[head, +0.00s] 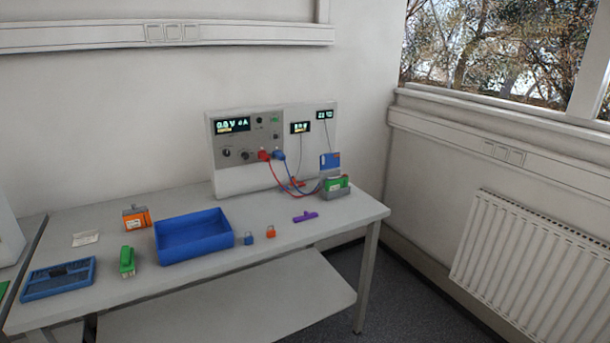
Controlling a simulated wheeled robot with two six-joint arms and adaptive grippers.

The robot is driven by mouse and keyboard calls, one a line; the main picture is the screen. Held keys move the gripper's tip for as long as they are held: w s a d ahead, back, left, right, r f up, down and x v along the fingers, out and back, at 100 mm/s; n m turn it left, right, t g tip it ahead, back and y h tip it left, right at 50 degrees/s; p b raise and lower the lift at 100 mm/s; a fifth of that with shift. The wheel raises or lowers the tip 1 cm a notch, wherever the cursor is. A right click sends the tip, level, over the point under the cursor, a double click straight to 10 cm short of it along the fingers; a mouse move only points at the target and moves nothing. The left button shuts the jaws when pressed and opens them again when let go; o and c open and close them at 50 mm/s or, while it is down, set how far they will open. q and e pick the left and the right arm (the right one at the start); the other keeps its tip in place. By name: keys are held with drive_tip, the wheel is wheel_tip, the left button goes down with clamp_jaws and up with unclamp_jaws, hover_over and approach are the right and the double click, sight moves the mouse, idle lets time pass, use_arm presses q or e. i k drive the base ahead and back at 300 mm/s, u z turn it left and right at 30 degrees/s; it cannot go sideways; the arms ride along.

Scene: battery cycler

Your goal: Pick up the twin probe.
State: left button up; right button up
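No part is labelled as the twin probe, and I cannot tell for certain which one it is. A small red piece (297,183) lies at the foot of the panel, below a thin cable from the middle display. A purple T-shaped piece (305,217) lies loose on the table near the right front edge. The panel (232,182) has a red plug (264,155) and a blue plug (279,155) in it, with leads running down to the right. Neither of my grippers is in view.
A blue tray (193,257) stands mid-table. Around it are an orange block (137,218), a green piece (127,262), small blue (249,239) and orange (271,232) pieces, and a blue frame (58,278). A grey holder with a green block (336,184) stands right.

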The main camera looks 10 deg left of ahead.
sight(300, 185)
drive_tip(key=z, duration=0.6)
drive_tip(key=i, duration=0.9)
drive_tip(key=z, duration=0.5)
